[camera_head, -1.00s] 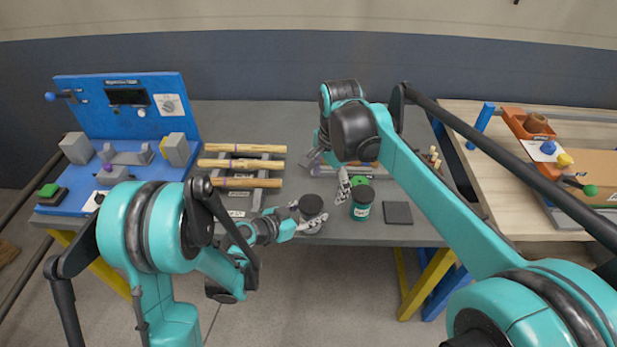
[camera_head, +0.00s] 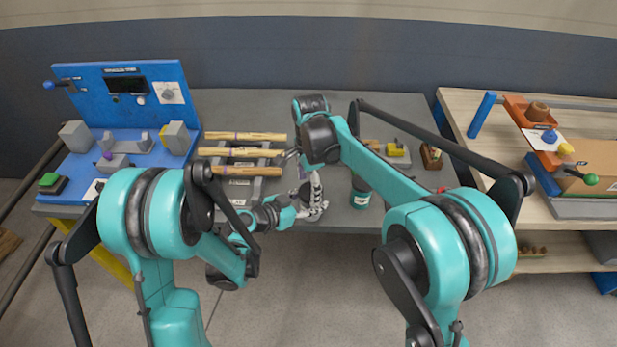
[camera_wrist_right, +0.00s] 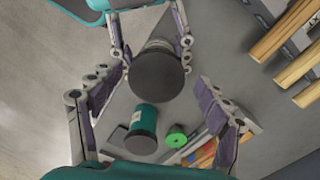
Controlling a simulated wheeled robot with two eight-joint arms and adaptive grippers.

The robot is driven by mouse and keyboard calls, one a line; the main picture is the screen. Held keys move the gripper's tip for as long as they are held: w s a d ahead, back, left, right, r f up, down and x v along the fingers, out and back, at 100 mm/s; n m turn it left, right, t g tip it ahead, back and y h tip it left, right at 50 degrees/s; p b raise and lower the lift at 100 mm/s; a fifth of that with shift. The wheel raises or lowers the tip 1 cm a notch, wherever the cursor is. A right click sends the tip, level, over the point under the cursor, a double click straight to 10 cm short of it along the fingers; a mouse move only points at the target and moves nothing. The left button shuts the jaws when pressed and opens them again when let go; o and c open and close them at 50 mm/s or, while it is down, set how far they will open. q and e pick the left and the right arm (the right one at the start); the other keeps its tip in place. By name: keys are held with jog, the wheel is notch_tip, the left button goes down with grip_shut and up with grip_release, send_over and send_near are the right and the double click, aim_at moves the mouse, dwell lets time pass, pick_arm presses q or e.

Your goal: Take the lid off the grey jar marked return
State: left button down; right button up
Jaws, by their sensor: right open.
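The grey jar (camera_wrist_right: 157,45) with a dark round lid (camera_wrist_right: 157,76) stands upright near the table's front edge, seen from above in the right wrist view. My left gripper (camera_head: 305,211) has its fingers on both sides of the jar's body and appears closed on it, below the lid. My right gripper (camera_head: 313,188) is open and empty above the jar. In the right wrist view its fingers are spread wide (camera_wrist_right: 160,112), with the lid beyond them and apart from them. In the head view my right gripper hides most of the jar and lid. The return marking cannot be read.
A green jar with a dark lid (camera_wrist_right: 141,132) stands close by; a bright green round piece (camera_wrist_right: 176,137) is beside it. Turned wooden rods (camera_head: 243,153) lie on a rack (camera_head: 240,187) to the left. A blue fixture (camera_head: 125,85) stands far left.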

jog(key=shift+f, duration=0.1)
jog(key=c, duration=1.2)
jog(key=n, duration=0.3)
jog(key=shift+n, duration=0.4)
jog(key=n, duration=0.4)
jog(key=shift+s+d+n, duration=0.1)
jog(key=shift+d+n, duration=0.05)
jog(key=shift+n, duration=0.25)
jog(key=n, duration=0.7)
jog(key=shift+d, duration=0.15)
jog(key=n, duration=0.7)
jog(key=shift+d, duration=0.2)
jog(key=n, duration=0.7)
jog(key=shift+d, duration=0.1)
